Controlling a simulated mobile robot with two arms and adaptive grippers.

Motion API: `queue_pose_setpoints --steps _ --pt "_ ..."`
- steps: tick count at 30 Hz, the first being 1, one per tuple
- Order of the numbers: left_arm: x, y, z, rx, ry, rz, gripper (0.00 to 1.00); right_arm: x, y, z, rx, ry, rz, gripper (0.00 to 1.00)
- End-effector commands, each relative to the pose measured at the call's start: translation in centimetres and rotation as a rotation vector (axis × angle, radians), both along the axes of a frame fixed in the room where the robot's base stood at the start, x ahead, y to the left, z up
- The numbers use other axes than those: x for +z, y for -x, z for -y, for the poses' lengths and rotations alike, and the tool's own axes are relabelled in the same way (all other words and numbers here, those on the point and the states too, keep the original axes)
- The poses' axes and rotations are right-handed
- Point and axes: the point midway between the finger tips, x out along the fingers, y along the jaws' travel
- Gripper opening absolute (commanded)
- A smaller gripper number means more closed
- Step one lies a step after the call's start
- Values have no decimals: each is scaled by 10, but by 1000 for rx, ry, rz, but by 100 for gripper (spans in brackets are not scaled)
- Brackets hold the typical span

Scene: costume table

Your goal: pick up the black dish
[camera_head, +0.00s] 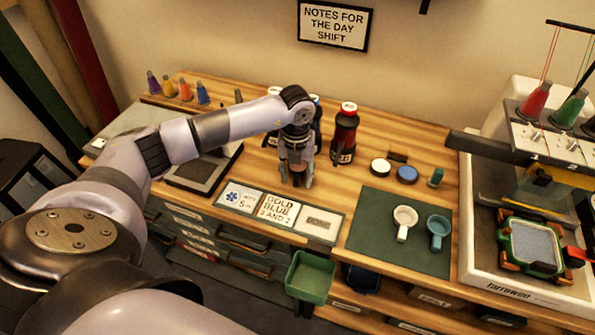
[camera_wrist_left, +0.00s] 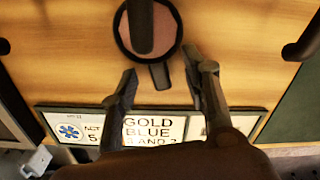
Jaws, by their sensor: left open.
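The black dish (camera_wrist_left: 168,28) shows in the left wrist view at the top as a round cup with a dark rim, a pinkish-brown inside and a short dark handle pointing toward the cards. It sits on the wooden table. My left gripper (camera_head: 296,172) points down above the table, behind the card strip. In the left wrist view its dark fingers (camera_wrist_left: 158,68) are spread apart, with the handle between them and one finger crossing over the dish. I cannot tell whether any finger touches it. In the head view the gripper largely hides the dish. My right gripper is not in view.
The card strip (camera_head: 277,209) lies in front. A green mat (camera_head: 385,235) with a white cup (camera_head: 404,219) and a blue cup (camera_head: 438,228) is to the right. A green bin (camera_head: 310,277) is below the table edge.

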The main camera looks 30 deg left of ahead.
Motion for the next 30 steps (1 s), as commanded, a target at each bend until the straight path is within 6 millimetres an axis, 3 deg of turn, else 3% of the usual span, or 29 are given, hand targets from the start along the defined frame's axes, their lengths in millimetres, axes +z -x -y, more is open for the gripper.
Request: queue_pose_setpoints --steps 5,24,30 --pt "0 0 0 0 0 0 42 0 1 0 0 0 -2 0" --pt "0 0 0 0 0 -1 0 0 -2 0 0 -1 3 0" --pt "0 0 0 0 0 -1 0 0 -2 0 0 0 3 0"
